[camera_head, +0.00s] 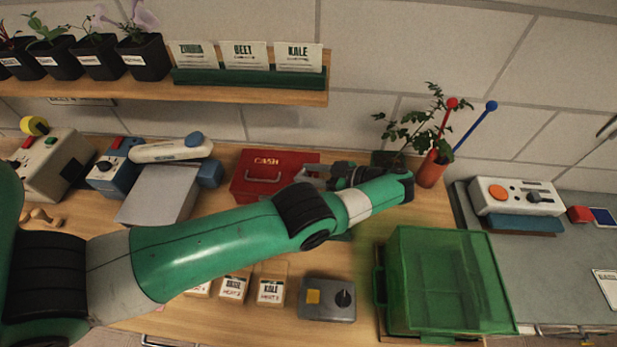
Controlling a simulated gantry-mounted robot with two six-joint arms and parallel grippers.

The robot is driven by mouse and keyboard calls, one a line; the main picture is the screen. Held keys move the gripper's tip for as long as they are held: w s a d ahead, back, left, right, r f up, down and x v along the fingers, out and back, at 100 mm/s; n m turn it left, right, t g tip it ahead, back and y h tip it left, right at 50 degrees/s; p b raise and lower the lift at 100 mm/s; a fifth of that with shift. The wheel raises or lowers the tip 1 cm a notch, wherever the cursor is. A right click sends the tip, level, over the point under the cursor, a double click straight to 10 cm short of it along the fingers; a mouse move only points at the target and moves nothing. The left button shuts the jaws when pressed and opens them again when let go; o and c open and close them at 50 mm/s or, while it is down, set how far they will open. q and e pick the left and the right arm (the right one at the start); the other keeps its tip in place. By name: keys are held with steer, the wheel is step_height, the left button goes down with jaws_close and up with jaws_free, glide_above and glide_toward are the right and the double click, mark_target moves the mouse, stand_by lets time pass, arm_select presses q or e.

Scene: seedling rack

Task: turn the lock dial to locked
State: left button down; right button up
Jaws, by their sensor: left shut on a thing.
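The red cash box (291,160) stands at the back of the wooden bench, with a grey handle on its front. My left gripper (312,174) is at the box's right part, its fingers pointing left. It is shut, apparently on the lock dial, which the fingers and arm hide. I cannot make out which way the dial points. My left arm crosses the view from the left and covers the box's lower right. My right gripper is not in view.
A grey box with a black knob (343,298) and small seed packets (271,290) stand in front of my arm. A green clear bin (440,280) is at right. A red cup (432,170) and a plant (405,130) stand behind the wrist. A shelf (250,93) hangs above.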

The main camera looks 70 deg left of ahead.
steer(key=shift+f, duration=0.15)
arm_select(q)
steer(key=shift+c, duration=2.2)
jaws_free()
